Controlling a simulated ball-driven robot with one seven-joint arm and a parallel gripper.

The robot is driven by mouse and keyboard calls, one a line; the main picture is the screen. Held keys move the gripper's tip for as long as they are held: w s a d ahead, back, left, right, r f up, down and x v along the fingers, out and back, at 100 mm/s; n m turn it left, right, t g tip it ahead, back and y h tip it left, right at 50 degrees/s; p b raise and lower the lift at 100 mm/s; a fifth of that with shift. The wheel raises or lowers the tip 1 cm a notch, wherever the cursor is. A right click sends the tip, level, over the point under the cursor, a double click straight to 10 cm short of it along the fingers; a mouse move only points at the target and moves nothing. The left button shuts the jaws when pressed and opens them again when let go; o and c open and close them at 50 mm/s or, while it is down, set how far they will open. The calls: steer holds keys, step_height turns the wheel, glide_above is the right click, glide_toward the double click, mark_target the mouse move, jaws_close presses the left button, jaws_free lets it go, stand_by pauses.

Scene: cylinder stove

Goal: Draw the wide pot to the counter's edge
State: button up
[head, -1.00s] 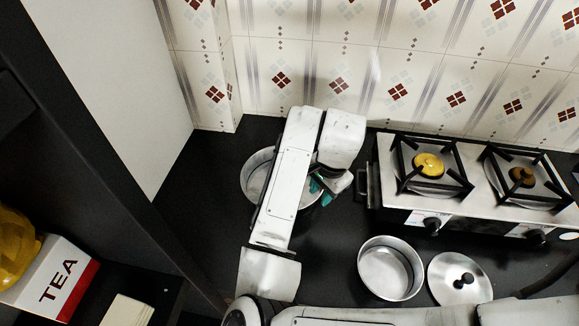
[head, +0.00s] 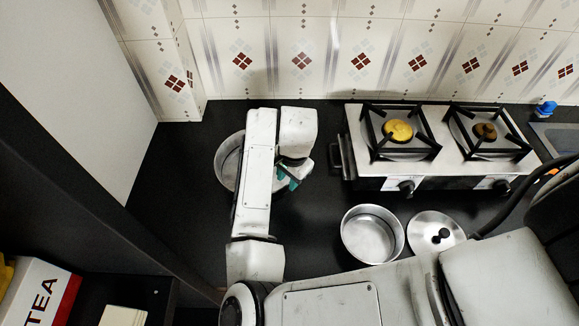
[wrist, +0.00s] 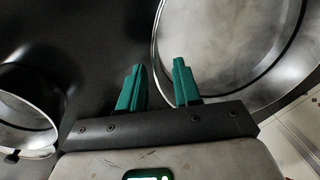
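The wide pot (head: 226,160), a silver round pot, stands on the black counter at the back left in the head view. My arm hides much of it. In the wrist view the wide pot (wrist: 225,45) fills the upper right, showing its inside and rim. My gripper (wrist: 158,75) has teal fingers spread apart. The right finger overlaps the pot in the picture, the left finger is outside it, and the rim runs between them. I cannot tell whether either finger touches it. In the head view my gripper (head: 287,178) is at the pot's right side.
A smaller pot (head: 372,235) and a lid with a black knob (head: 437,232) lie in front of the two-burner stove (head: 435,163). A white side panel (head: 85,100) bounds the left. A tea box (head: 38,298) is at lower left. Counter between wide pot and panel is bare.

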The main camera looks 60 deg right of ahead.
mark_target(287, 184)
steer(key=shift+w+f, duration=0.15)
steer(key=shift+f, duration=1.05)
steer(key=shift+w+f, duration=0.15)
steer(key=shift+f, duration=1)
steer(key=shift+c, duration=0.2)
jaws_close()
